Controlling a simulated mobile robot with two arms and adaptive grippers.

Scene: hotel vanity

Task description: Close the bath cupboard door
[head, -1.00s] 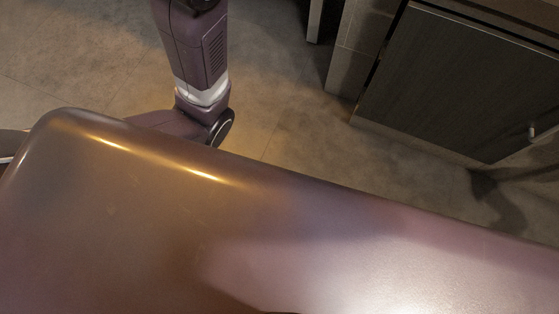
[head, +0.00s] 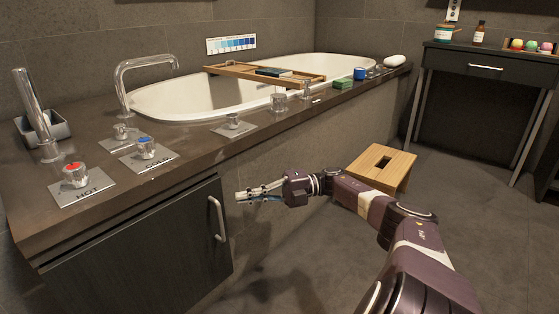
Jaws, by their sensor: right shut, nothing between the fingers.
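The bath cupboard door (head: 140,255) is a dark wood-grain panel under the bath deck at lower left. Its pale vertical handle (head: 217,218) is near the door's right edge. The door looks near its frame, but I cannot tell whether it is fully shut. My right gripper (head: 240,196) is shut and empty, pointing left just right of the handle. It appears apart from the handle, though the depth between them is hard to tell. My left gripper is out of view.
The bath deck (head: 105,215) overhangs the door and carries taps, with a hot knob (head: 75,174) near its front. A wooden stool (head: 382,167) stands behind my right arm. A dark vanity table (head: 480,65) is at the back right. Floor between is clear.

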